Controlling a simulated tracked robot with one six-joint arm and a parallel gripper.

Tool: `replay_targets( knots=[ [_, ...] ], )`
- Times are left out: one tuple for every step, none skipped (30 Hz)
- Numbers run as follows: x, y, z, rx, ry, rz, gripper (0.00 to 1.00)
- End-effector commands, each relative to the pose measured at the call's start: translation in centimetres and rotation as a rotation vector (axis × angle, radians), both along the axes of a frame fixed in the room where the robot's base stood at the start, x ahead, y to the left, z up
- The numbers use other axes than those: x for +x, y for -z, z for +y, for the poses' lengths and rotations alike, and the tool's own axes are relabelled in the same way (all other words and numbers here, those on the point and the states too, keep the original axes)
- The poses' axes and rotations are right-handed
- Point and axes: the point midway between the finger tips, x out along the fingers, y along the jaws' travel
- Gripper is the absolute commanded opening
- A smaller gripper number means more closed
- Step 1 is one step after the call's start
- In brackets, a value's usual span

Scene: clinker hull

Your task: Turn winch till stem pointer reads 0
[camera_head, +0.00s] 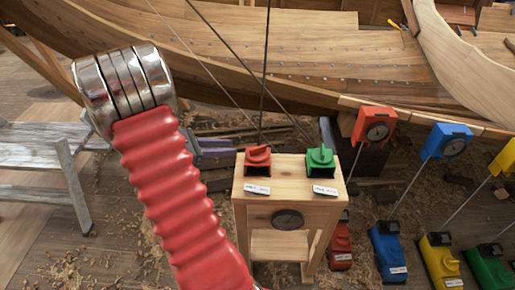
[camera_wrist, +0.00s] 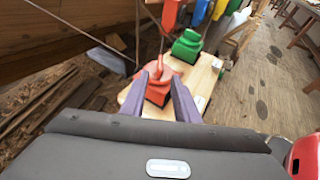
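A red winch (camera_head: 258,160) with a knob on top and a green winch (camera_head: 321,160) stand side by side on a small wooden stand (camera_head: 290,168), each with a white label too small to read. The red winch (camera_wrist: 160,85) and green winch (camera_wrist: 187,46) also show in the wrist view. My gripper (camera_wrist: 164,82) has its two purple fingers apart, one on each side of the red winch in that view. In the head view my gripper (camera_head: 232,150) is just left of the red winch, partly behind my arm. I cannot tell whether it touches. I cannot identify the stem pointer.
A dark round dial (camera_head: 288,219) is on the stand's front. A red gauge box (camera_head: 374,126) and a blue gauge box (camera_head: 446,141) stand on rods at right, with coloured bases below. Dark lines rise from the winches toward the wooden hull (camera_head: 290,60). A grey bench (camera_head: 45,160) stands at left.

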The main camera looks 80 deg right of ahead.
Motion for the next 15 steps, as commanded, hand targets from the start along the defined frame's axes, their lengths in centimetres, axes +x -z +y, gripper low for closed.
replay_targets(
  knots=[
    [-0.4,0.2,-0.3,0.001,0.001,0.002,0.28],
    [-0.7,0.3,-0.5,0.001,0.002,0.002,0.28],
    [-1.0,0.5,-0.7,0.001,0.004,0.001,0.28],
    [-1.3,0.7,-1.0,0.003,0.003,0.001,0.28],
    [-1.6,0.8,-1.2,0.002,0.002,0.001,0.28],
    [-2.0,1.0,-1.6,0.002,0.003,0.002,0.28],
    [-2.4,1.2,-1.9,0.001,0.004,0.001,0.28],
    [-2.7,1.4,-2.1,0.001,0.004,0.001,0.28],
    [-3.1,1.7,-2.5,0.002,0.004,0.000,0.28],
    [-3.4,1.9,-2.8,0.002,0.004,0.000,0.28],
    [-3.8,2.0,-3.1,0.002,0.004,0.000,0.28],
    [-4.2,2.3,-3.5,0.001,0.004,0.001,0.28],
    [-4.5,2.4,-3.8,0.001,0.004,0.001,0.28],
    [-4.8,2.6,-4.0,0.002,0.004,0.000,0.28],
    [-5.3,2.9,-4.4,0.002,0.003,0.000,0.28]
  ],
)
